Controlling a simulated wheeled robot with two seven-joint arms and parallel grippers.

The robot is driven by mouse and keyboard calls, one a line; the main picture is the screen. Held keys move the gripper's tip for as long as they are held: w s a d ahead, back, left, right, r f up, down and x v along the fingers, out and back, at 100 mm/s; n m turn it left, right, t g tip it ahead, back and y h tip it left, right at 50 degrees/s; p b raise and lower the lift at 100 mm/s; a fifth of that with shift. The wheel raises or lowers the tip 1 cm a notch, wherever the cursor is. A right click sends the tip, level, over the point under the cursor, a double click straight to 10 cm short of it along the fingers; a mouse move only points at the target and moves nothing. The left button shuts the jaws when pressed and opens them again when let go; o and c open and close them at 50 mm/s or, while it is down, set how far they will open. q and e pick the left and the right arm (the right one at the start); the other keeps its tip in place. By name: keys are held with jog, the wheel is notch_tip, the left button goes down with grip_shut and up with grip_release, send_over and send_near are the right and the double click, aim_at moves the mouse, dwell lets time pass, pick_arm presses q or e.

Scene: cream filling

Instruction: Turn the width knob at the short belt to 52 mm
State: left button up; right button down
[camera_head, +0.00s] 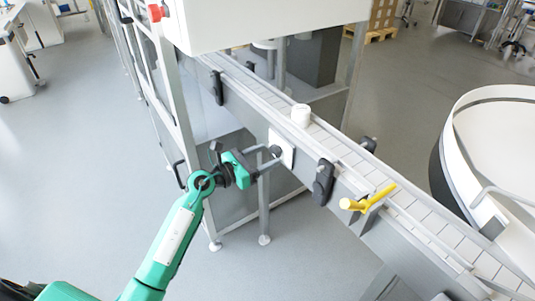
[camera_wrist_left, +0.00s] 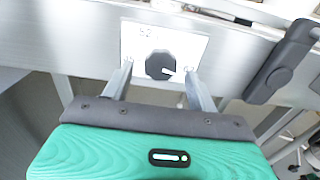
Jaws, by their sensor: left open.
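The width knob (camera_head: 276,151) is a dark round knob on a white plate (camera_head: 288,158) on the side of the short belt (camera_head: 325,133). In the left wrist view the knob (camera_wrist_left: 158,64) carries a white mark pointing right and slightly down. Small figures on the white plate (camera_wrist_left: 191,45) above the knob look like 52, but are hard to read. My left gripper (camera_head: 265,160) is open at the knob; in the left wrist view its fingers (camera_wrist_left: 158,75) stand either side of it, with gaps visible. My right gripper is out of view.
A white container (camera_head: 301,115) stands on the belt. A yellow lever (camera_head: 368,199) and a black clamp (camera_head: 323,182) sit right of the knob; the clamp also shows in the left wrist view (camera_wrist_left: 283,62). A machine frame (camera_head: 165,85) stands at left. Floor in front is clear.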

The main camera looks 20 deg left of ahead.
pick_arm(q)
jog(key=shift+w+d, duration=0.4)
jog(key=shift+w, duration=0.15)
jog(key=c, duration=1)
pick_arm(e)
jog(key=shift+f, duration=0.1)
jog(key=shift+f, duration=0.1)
